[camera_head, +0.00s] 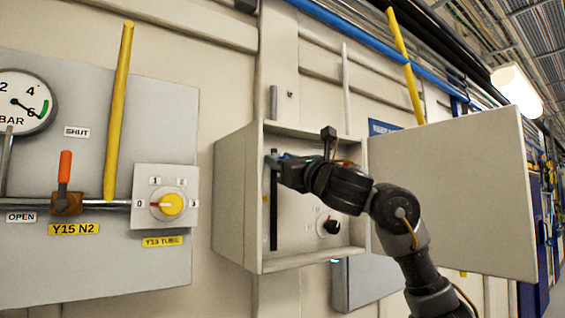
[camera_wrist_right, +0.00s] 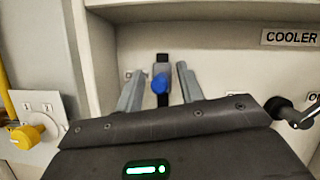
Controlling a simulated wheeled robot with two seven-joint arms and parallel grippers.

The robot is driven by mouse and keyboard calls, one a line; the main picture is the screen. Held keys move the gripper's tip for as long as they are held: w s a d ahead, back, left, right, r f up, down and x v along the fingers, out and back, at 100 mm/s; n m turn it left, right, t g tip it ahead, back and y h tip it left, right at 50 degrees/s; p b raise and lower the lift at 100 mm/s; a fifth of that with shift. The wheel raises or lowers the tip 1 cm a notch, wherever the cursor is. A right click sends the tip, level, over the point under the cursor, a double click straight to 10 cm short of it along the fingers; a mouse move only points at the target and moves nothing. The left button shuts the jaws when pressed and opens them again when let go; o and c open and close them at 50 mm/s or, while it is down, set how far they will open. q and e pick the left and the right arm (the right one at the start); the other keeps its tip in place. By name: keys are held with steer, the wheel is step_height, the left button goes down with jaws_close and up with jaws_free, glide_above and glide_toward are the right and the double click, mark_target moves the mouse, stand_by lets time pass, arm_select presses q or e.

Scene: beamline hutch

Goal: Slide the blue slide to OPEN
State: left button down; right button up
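The blue slide (camera_wrist_right: 160,83) is a blue knob on a grey carriage, set on a dark vertical track on the back panel of an open wall box. In the head view the black track (camera_head: 273,215) runs down the box's left side, and the slide is near its top, mostly hidden by my gripper. My right gripper (camera_wrist_right: 160,78) reaches into the box with its two grey fingers open, one on each side of the blue knob, with a visible gap on both sides. It also shows in the head view (camera_head: 277,160). My left gripper is not in view.
The box's door (camera_head: 455,190) stands open on the right; its side wall (camera_head: 236,195) is on the left. A black knob (camera_head: 330,226) sits low inside the box. A yellow knob (camera_head: 170,205), an orange-handled valve (camera_head: 66,180) and a gauge (camera_head: 22,100) are further left.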

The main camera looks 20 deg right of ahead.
steer(key=b+v, duration=0.6)
steer(key=v, duration=0.4)
steer(key=shift+s, duration=0.35)
steer(key=shift+d+f, duration=0.1)
